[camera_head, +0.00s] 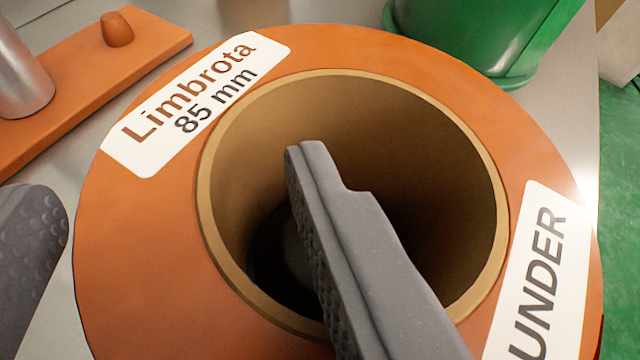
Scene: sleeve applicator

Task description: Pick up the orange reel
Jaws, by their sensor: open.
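The orange reel (140,240) fills most of the view, lying flat with its end face up. It has a wide tan core (204,190) around a deep dark hole. White labels on its face read "Limbrota 85 mm" and "UNDER". My gripper (170,180) is open over the reel. One grey finger extends over the core opening and appears to reach into it. The other finger shows at the left edge, outside the reel's rim. The reel's left wall lies between the two fingers. I cannot tell whether either finger touches it.
An orange board (85,85) with a silver cylinder (18,75) and a small orange knob (117,29) lies at the upper left. A green container (470,40) stands close behind the reel. The grey metal surface (225,15) ends at the right, with green floor (622,200) beyond.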

